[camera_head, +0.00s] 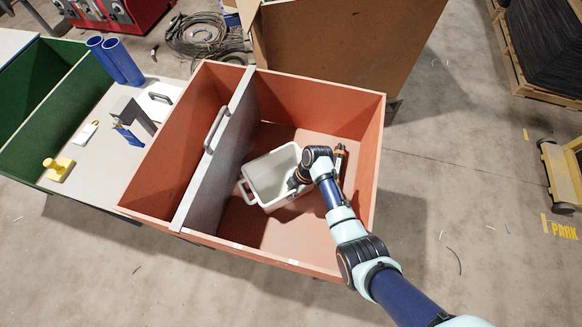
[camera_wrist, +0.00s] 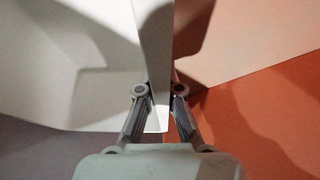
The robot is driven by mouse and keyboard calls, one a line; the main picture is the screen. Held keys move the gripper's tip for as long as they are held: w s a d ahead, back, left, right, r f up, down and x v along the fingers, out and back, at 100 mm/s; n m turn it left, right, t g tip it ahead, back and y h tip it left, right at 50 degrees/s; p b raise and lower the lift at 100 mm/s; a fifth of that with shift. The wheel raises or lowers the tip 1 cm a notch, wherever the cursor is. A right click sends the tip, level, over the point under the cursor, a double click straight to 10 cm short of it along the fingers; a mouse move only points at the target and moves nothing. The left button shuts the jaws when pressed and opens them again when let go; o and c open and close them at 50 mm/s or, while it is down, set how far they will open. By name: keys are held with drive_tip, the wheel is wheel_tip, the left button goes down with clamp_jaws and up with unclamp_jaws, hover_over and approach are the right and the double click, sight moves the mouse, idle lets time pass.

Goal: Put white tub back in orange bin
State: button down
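The white tub (camera_head: 262,172) is inside the right compartment of the orange bin (camera_head: 372,150), close to the grey divider. It is open at the top and looks empty, with a handle at its left end. I cannot tell whether it rests on the bin floor. My gripper (camera_head: 293,183) is at the tub's right wall. In the wrist view, the fingers of my gripper (camera_wrist: 160,92) lie on both sides of the white tub's wall (camera_wrist: 153,40) and appear closed on it. The fingertips are partly hidden.
A grey divider (camera_head: 222,150) with a handle splits the bin. A dark tool-like item (camera_head: 340,158) lies at the compartment's right side, partly behind my wrist. A table (camera_head: 95,150) to the left holds blue tubes (camera_head: 122,62) and a yellow object (camera_head: 58,168). A green bin (camera_head: 40,95) stands farther left.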

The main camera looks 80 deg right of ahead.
drive_tip(key=shift+f, duration=0.15)
drive_tip(key=c, duration=1.3)
unclamp_jaws()
drive_tip(key=shift+r, duration=0.3)
drive_tip(key=p+v, duration=0.4)
drive_tip(key=v, duration=0.7)
drive_tip(key=shift+s+d+r+p, duration=0.15)
drive_tip(key=shift+d+r+p, duration=0.05)
drive_tip(key=shift+r+p, duration=0.2)
